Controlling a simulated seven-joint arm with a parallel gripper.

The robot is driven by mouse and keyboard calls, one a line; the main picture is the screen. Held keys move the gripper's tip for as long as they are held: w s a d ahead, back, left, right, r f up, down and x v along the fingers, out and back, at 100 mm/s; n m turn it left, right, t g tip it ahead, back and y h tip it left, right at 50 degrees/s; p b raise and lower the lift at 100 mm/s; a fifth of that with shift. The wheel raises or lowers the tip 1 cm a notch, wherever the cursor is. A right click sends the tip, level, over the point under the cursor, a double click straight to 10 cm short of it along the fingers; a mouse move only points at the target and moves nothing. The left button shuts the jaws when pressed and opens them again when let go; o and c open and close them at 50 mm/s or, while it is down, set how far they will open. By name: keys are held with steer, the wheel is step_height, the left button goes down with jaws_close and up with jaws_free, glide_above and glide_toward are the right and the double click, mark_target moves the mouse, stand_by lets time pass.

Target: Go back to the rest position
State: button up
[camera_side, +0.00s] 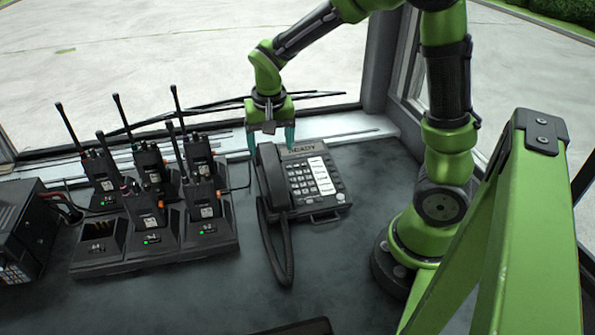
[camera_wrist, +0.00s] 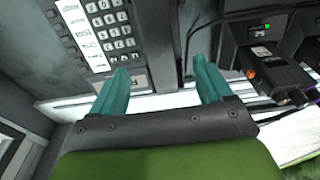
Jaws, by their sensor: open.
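My gripper (camera_side: 271,138) has teal fingers and hangs above the far end of a black desk phone (camera_side: 318,180). The phone's keypad (camera_wrist: 108,28) lies beyond the left finger there. The phone's handset (camera_side: 273,176) rests in its cradle on the left side, close under the fingers. From these views I cannot tell whether a finger touches the phone.
A charger dock (camera_side: 155,245) with several handheld radios and one empty front slot stands left of the phone. A black radio unit (camera_side: 22,232) sits at the far left. Windows (camera_side: 180,60) close off the back. The dark desk (camera_side: 200,295) is mostly clear in front.

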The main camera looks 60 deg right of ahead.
step_height(320, 180, up, 9)
steer(key=s+a, duration=0.1)
steer(key=s+a+r+n+t+y, duration=0.3)
steer(key=s+a+n+t, duration=0.2)
steer(key=s, duration=0.7)
steer(key=shift+a+t, duration=0.5)
steer(key=shift+a, duration=0.45)
steer(key=shift+r, duration=0.1)
